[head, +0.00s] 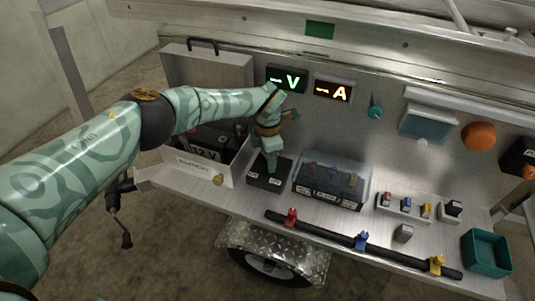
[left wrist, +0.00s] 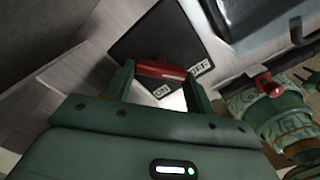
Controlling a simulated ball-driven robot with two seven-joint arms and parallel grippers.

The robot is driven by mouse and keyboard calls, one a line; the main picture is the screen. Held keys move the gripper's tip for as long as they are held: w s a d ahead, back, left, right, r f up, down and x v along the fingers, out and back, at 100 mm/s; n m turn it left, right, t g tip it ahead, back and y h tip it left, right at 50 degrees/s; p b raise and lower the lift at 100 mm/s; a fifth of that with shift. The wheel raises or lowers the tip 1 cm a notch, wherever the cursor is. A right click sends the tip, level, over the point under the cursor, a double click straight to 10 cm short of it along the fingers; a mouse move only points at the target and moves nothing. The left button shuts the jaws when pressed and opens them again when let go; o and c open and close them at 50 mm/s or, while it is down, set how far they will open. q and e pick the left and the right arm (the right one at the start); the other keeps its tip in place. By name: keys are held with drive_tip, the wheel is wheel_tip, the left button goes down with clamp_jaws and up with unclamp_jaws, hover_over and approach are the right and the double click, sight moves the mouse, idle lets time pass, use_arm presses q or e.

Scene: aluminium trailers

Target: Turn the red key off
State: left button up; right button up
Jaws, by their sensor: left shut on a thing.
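The red key (left wrist: 162,70) shows in the left wrist view as a short red bar on a black box (left wrist: 150,40). White labels reading ON and OFF sit beside it; I cannot tell which one the key points to. My left gripper (left wrist: 160,78) is shut on the key, with a green finger at each end of the bar. In the head view my left gripper (head: 271,170) reaches down onto the black box (head: 262,183) on the metal shelf and hides the key.
A clear-lidded fuse box (head: 332,185) stands just right of the black box. A white battery box (head: 200,168) is to the left. A black bar (head: 330,232) with coloured clips lies in front. A teal bin (head: 486,252) is at the right end.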

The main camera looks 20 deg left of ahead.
use_arm(q)
drive_tip(key=shift+n, duration=0.5)
idle(0.3)
drive_tip(key=o, duration=1)
